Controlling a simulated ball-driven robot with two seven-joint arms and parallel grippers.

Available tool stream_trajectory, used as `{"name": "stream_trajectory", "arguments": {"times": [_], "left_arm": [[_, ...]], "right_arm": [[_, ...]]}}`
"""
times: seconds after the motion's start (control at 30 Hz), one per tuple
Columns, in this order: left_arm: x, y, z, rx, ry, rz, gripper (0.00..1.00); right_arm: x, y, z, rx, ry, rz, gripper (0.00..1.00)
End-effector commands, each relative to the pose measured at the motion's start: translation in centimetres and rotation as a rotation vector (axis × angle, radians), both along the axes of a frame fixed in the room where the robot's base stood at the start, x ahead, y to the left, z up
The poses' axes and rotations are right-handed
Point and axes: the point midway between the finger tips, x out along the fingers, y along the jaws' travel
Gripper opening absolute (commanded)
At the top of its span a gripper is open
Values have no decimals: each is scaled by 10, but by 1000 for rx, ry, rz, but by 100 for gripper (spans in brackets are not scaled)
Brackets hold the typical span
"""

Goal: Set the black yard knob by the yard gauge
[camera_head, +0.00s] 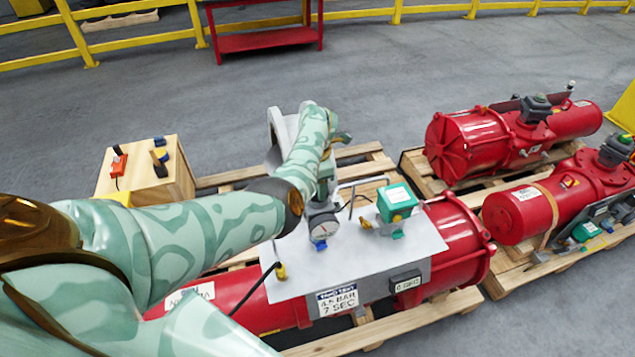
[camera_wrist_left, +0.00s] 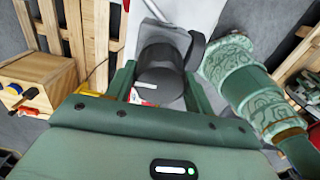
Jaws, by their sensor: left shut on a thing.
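The black yard knob (camera_wrist_left: 162,72) shows in the left wrist view as a dark cylinder between the two green fingers. My left gripper (camera_wrist_left: 160,92) is shut on it. In the head view my left gripper (camera_head: 325,185) points down behind the gauge, and the knob is hidden there.
A sign (camera_head: 338,300) reads 4.5 BAR, 7 SEC; a small display (camera_head: 407,282) beside it seems to read 0 SEC. A green box (camera_head: 396,201) stands right of the gauge. Red actuators (camera_head: 480,145) lie on pallets at right. A wooden crate (camera_head: 177,182) is at left.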

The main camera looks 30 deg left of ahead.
Motion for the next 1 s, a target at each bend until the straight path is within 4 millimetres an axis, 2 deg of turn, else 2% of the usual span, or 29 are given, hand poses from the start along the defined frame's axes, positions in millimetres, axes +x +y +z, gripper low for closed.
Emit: {"name": "stream_trajectory", "arguments": {"times": [0.03, 0.07, 0.1, 0.13, 0.4, 0.53, 0.67, 0.8, 1.0], "left_arm": [[1, -1, 1, -2, -3, 1, 30], [1, -1, 1, -2, -3, 1, 61], [1, -1, 1, -2, -2, 1, 72], [1, -1, 1, -2, -2, 1, 75], [0, 0, 1, -1, -2, 1, 75], [1, 0, 14, 1, -3, 3, 75], [1, 0, 44, 0, -5, 2, 75], [2, 0, 83, 0, -6, 3, 75], [2, -1, 132, 0, -5, 2, 75]], "right_arm": [[0, 0, 0, 0, 0, 0, 36], [0, 0, 0, 0, 0, 0, 36], [0, 0, 0, 0, 0, 0, 36], [0, 0, 0, 0, 0, 0, 36], [0, 0, 1, 0, 0, 0, 36], [0, 0, 7, 0, -1, 0, 36], [1, 0, 20, 0, -3, 1, 36], [2, 0, 34, 0, -4, 1, 36], [2, 0, 47, 0, -6, 1, 36]]}}
